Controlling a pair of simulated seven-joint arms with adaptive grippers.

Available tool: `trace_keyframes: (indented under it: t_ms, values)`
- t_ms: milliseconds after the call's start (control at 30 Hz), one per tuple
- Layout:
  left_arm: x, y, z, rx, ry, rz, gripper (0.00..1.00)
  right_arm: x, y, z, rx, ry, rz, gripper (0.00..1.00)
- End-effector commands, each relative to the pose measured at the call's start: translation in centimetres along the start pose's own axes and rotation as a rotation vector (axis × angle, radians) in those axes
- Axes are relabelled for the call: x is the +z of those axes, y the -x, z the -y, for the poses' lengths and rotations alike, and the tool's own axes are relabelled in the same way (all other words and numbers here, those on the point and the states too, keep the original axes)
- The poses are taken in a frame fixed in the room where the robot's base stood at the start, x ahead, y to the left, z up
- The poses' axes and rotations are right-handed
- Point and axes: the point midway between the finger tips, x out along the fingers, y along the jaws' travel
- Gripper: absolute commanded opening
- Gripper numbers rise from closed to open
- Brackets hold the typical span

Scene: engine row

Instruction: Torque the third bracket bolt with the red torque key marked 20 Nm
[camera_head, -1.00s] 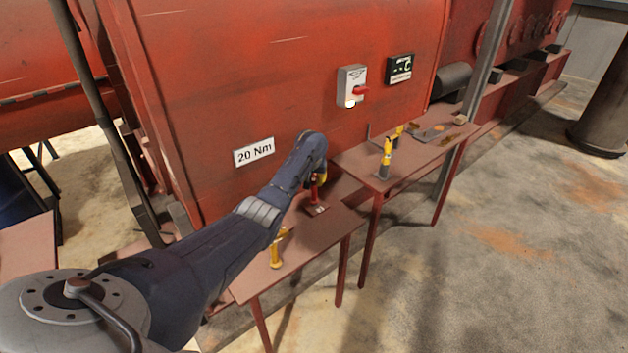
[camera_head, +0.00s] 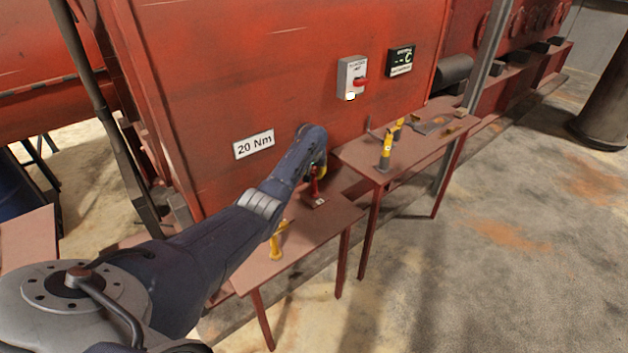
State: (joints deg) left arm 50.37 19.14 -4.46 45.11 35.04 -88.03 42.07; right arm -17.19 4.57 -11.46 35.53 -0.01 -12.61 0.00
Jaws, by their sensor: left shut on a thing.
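My left gripper (camera_head: 319,172) is shut on the red torque key (camera_head: 315,187) above the near red table. The key is upright, its lower end at a small dark base (camera_head: 318,201) on that table; I cannot tell whether it is clear of the base. My gripper and arm partly hide the key's top. A white sign (camera_head: 254,144) reading "20 Nm" is on the red engine wall behind. I cannot make out the bracket bolts at this size. My right gripper is not in view.
A yellow tool (camera_head: 277,241) stands on the near table (camera_head: 250,276). Another yellow-and-grey tool (camera_head: 385,154) stands on the farther table (camera_head: 410,158), with small grey parts behind it. A switch box (camera_head: 351,78) and a display (camera_head: 400,61) are on the wall. Floor at right is clear.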

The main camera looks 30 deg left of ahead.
Motion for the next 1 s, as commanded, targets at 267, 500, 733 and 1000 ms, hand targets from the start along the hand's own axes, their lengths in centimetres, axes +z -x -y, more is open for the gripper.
trace_keyframes:
  t_ms: [267,500,733,1000]
  values:
    - [0.0,-0.1,0.2,0.050,-0.119,0.000,0.00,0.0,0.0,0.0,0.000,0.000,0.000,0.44]
    - [0.1,-0.1,0.1,0.068,-0.162,0.002,0.00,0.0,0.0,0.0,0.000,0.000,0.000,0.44]
    - [-0.6,1.2,0.0,0.068,-0.161,-0.001,0.00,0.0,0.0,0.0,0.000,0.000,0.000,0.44]
    - [-1.5,3.3,0.0,0.069,-0.160,-0.002,0.00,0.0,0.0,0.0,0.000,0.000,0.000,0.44]
